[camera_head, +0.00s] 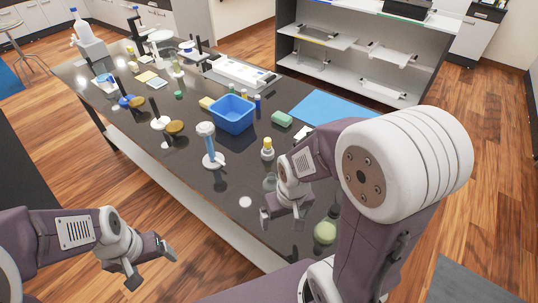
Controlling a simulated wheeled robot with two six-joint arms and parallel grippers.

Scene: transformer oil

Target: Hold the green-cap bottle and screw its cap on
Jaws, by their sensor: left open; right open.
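My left gripper (152,266) is open and empty, off the table's near edge at the lower left. My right gripper (281,222) is open over the near right part of the black table (232,190), fingers pointing down, with nothing seen between them. A pale green round thing (325,233) is to the right of the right gripper; I cannot tell whether it is a cap or a bottle top. A small clear bottle (270,183) stands just behind the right gripper, partly hidden by the arm. A small green item (179,95) lies far left. No bottle is clearly green-capped.
A yellow-capped bottle (267,154) and a blue cylinder on a white base (206,141) stand mid-table. Instruments crowd the far left. My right arm hides the table's right end.

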